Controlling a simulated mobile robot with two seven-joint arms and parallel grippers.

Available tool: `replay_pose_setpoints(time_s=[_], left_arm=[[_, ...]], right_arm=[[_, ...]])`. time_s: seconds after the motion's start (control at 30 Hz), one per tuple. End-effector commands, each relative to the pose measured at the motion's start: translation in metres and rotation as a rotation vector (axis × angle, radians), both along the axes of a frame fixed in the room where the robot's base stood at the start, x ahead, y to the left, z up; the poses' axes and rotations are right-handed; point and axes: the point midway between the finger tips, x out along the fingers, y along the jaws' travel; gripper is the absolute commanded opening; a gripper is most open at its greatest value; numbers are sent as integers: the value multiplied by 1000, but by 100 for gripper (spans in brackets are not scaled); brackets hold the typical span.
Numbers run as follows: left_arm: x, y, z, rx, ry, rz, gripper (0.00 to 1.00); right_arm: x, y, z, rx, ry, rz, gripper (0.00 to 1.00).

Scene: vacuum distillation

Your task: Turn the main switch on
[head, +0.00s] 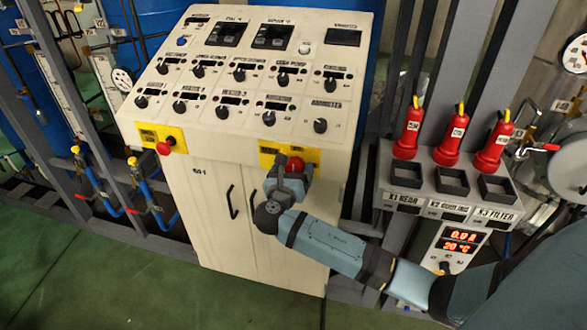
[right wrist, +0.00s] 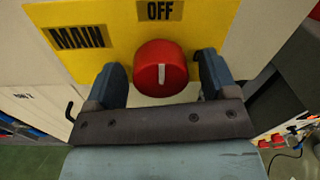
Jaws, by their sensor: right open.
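The main switch is a red round knob (right wrist: 161,68) with a white mark, on a yellow plate (right wrist: 105,22) labelled MAIN and OFF. The white mark points up toward the OFF label. In the head view the red knob (head: 296,164) sits on the right of the console's sloped front, partly hidden by my right gripper (head: 289,172). My right gripper is open, one finger on each side of the knob. In the right wrist view gaps show between the fingers and the knob. My left gripper is out of view.
The cream console (head: 225,130) carries several black knobs and displays above the switch. A second red knob (head: 164,147) sits on a yellow plate at its left. Green floor (head: 130,280) is clear in front.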

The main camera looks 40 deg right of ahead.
Motion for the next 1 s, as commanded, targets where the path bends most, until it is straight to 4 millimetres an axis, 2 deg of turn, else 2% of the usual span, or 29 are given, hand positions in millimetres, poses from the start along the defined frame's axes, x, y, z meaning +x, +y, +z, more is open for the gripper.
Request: replay_pose_setpoints(time_s=[0.27,0.5,0.77,1.0], left_arm=[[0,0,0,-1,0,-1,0],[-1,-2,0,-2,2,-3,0],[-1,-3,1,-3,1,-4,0],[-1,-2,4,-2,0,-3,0]], right_arm=[[1,-1,0,1,1,0,79],[1,-1,0,1,1,0,30],[1,-1,0,12,-13,-1,30],[0,-1,0,84,-93,-2,30]])
